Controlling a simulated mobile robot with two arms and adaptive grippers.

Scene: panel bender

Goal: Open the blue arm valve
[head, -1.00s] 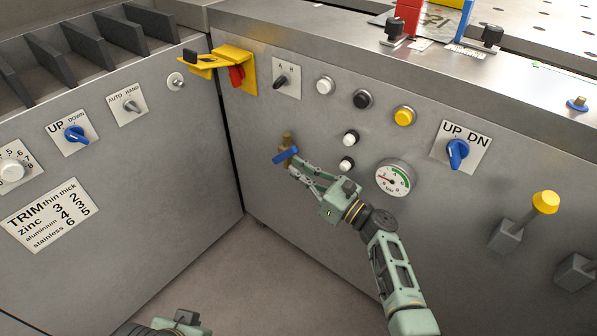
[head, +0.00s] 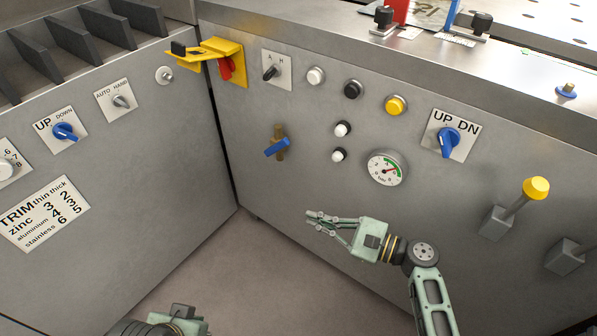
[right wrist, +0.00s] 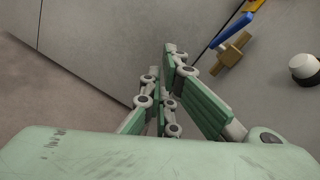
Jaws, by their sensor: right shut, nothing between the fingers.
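The blue arm valve has a blue lever (head: 275,149) on an upright brass body (head: 281,132) on the right-hand grey panel. The lever lies across the body, its right end tilted up. In the right wrist view the blue lever (right wrist: 231,29) and brass body (right wrist: 231,54) show at the upper right. My right gripper (head: 309,220) is shut and empty, below and right of the valve, apart from it. Its fingers also show in the right wrist view (right wrist: 170,55). Only part of my left gripper's body (head: 182,318) shows at the bottom edge; its fingers are hidden.
A pressure gauge (head: 386,168), two white-and-black buttons (head: 342,129) and an UP/DN blue knob (head: 447,142) sit right of the valve. A yellow bracket with a red switch (head: 226,68) juts out above it. A yellow-topped lever (head: 536,188) sticks out at right.

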